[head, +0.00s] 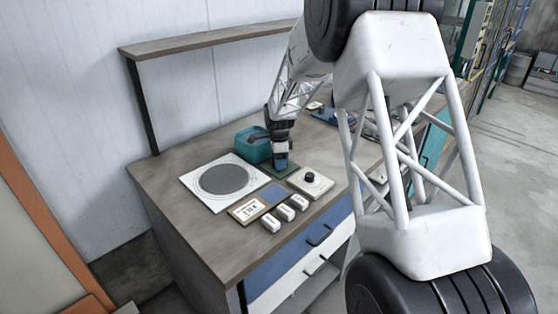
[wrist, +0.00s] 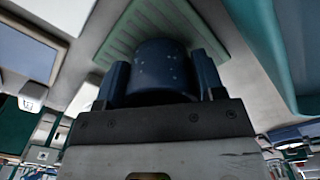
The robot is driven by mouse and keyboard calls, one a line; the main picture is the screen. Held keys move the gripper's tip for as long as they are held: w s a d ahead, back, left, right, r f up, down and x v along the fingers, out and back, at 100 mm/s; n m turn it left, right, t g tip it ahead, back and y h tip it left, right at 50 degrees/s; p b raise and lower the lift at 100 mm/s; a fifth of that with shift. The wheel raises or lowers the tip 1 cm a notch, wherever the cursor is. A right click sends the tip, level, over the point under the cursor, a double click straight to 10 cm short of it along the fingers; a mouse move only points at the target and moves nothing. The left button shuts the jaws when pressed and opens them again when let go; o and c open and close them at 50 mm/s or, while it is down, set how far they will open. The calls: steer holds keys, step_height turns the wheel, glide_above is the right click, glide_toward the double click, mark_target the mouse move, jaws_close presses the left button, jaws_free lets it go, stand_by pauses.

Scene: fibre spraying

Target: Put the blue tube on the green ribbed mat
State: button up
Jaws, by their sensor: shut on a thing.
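My gripper (head: 281,163) points down over the green ribbed mat (head: 268,172) in the head view. In the wrist view, my gripper (wrist: 159,78) is shut on the blue tube (wrist: 160,66), with one dark blue finger on each side of it. The tube's speckled round body stands out against the green ribbed mat (wrist: 118,38), which lies just beyond it. I cannot tell whether the tube touches the mat. In the head view the tube is hard to tell from the fingers, and the gripper hides part of the mat.
A teal bin (head: 253,151) stands close behind and left of my gripper; its wall also shows in the wrist view (wrist: 262,40). A white plate with a grey disc (head: 224,180) is at left, a box with a black knob (head: 310,178) at right. Several white blocks (head: 285,212) lie in front.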

steer(key=shift+f, duration=0.15)
steer(key=o, duration=1.1)
step_height(320, 180, up, 12)
stand_by(0.5)
stand_by(0.6)
